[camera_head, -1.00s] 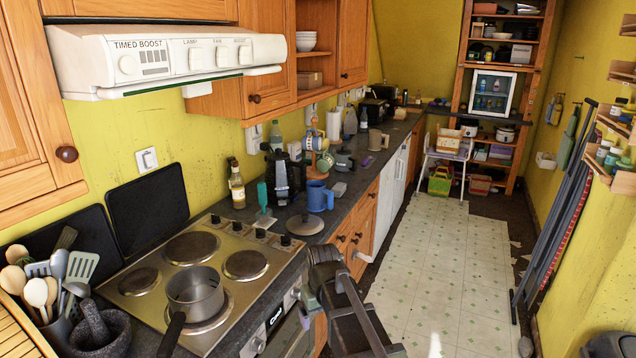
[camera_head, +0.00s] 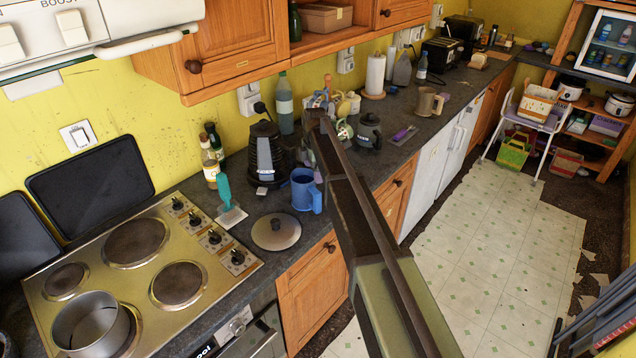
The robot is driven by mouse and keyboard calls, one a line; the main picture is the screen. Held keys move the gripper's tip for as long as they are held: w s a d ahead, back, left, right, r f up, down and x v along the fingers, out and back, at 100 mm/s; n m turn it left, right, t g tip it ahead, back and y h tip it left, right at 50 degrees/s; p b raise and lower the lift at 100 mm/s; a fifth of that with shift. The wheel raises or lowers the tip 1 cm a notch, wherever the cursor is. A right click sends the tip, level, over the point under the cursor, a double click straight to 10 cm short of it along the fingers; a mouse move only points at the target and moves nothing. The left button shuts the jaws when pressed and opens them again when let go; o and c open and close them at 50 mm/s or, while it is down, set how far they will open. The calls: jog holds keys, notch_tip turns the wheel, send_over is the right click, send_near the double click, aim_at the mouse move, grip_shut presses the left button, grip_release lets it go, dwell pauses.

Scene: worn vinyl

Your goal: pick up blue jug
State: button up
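The blue jug (camera_head: 303,188) stands upright on the dark worktop, close to its front edge, with its handle toward the right. My arm rises from the bottom of the view and passes just right of the jug, in front of the worktop. No gripper fingers show, so I cannot see whether my gripper is open or shut, or how near it is to the jug.
A black kettle (camera_head: 265,154) stands behind the jug and a round lid (camera_head: 276,232) lies in front of it. A teal-handled brush (camera_head: 227,198) is to the left. The hob holds a saucepan (camera_head: 91,325). Wall cupboards (camera_head: 233,45) hang above. The tiled floor (camera_head: 500,260) is clear.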

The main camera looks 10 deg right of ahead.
aim_at(315, 190)
jog(key=n, duration=0.2)
jog(key=shift+s+a+r+n, duration=0.15)
jog(key=shift+s+a+n, duration=0.1)
jog(key=shift+n, duration=0.05)
notch_tip(315, 190, down, 6)
jog(key=b, duration=0.6)
jog(key=shift+w+d, duration=0.15)
notch_tip(315, 190, down, 5)
jog(key=b, duration=0.5)
jog(key=shift+f, duration=0.2)
jog(key=shift+s+r, duration=0.2)
grip_shut()
